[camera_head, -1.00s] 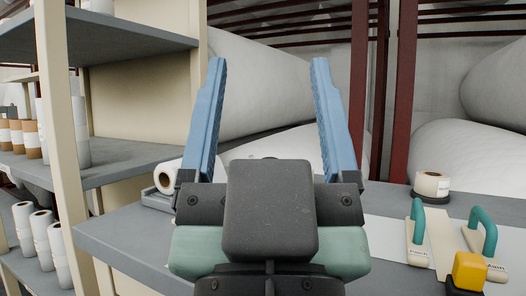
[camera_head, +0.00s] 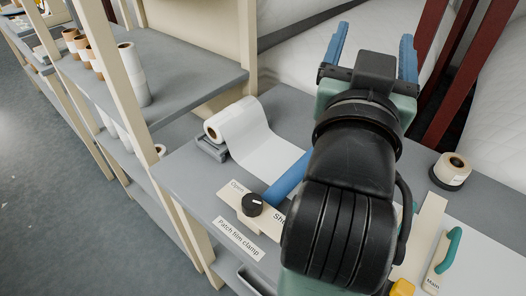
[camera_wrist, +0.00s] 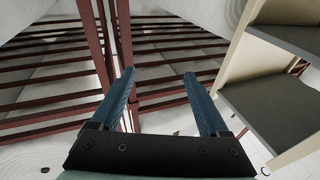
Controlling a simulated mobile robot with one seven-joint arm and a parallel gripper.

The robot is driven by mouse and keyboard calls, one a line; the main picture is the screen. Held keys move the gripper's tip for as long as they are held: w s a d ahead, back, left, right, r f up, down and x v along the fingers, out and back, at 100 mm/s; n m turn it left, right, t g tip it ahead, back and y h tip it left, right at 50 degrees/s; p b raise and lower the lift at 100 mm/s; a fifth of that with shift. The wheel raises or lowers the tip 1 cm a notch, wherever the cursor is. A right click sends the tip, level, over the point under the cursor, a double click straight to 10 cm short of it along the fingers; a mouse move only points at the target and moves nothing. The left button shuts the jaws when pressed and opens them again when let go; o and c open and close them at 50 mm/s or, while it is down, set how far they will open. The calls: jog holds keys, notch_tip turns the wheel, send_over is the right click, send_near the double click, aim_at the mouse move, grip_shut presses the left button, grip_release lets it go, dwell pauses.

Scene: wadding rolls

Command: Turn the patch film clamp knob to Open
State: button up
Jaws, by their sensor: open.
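The patch film clamp knob (camera_head: 252,205) is a round black knob with a small white mark. It sits on a cream plate at the front of the grey bench, left of my arm. An "Open" label (camera_head: 237,186) is at its upper left, and a label starting "Sh" (camera_head: 279,218) is at its right, partly hidden by my arm. I cannot tell surely which label the mark points to. A "Patch film clamp" label (camera_head: 239,239) is on the front edge. My gripper (camera_head: 373,40) is open and empty, raised well beyond the knob. The wrist view (camera_wrist: 160,78) shows nothing between the blue fingers.
A blue bar (camera_head: 288,178) runs from near the knob behind my arm. A white film roll (camera_head: 232,120) lies unrolled behind it. Right of my arm are a teal handle (camera_head: 449,249), a yellow block (camera_head: 402,287) and a tape roll (camera_head: 452,168). Shelves stand left.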

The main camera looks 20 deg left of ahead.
jog(key=w+a+f+g+p, duration=0.2)
jog(key=a+g+p, duration=0.25)
jog(key=p, duration=0.35)
jog(key=m+g+h+p, duration=0.3)
jog(key=m+h+p, duration=0.1)
jog(key=m+h, duration=0.15)
send_near(249, 203)
jog(key=shift+n, duration=0.45)
jog(key=p+x, duration=0.2)
jog(key=x, duration=0.8)
jog(key=shift+w+d+f+p, duration=0.15)
jog(key=shift+w+p, duration=0.2)
grip_shut()
